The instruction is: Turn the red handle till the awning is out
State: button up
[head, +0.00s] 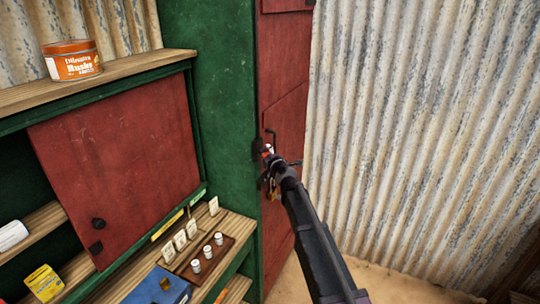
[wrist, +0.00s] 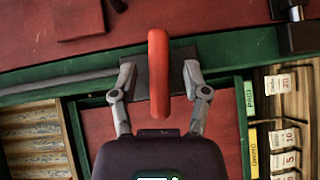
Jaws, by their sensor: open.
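The red handle (wrist: 158,75) is an upright rounded bar in the wrist view, in front of a dark mount (wrist: 145,72). My gripper (wrist: 159,82) is open, with one finger on each side of the handle and visible gaps between. In the head view my gripper (head: 270,160) reaches to the edge of a red door (head: 285,115) beside the green post. I cannot make out the awning in either view.
A green post (head: 210,80) stands left of my gripper. A counter (head: 238,228) below it holds small weights on a brown tray (head: 234,240), price cards and a blue box (head: 160,288). An orange tin (head: 72,60) stands on the upper shelf. Corrugated wall (head: 410,120) is at the right.

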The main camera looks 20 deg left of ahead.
jog(key=shift+w+a, duration=0.25)
jog(key=shift+w, duration=0.05)
grip_shut()
jog(key=shift+d, duration=0.1)
dwell(0.4)
jog(key=shift+a+r+g+p, duration=0.1)
jog(key=shift+a+g+p, duration=0.15)
jog(key=shift+p, duration=0.3)
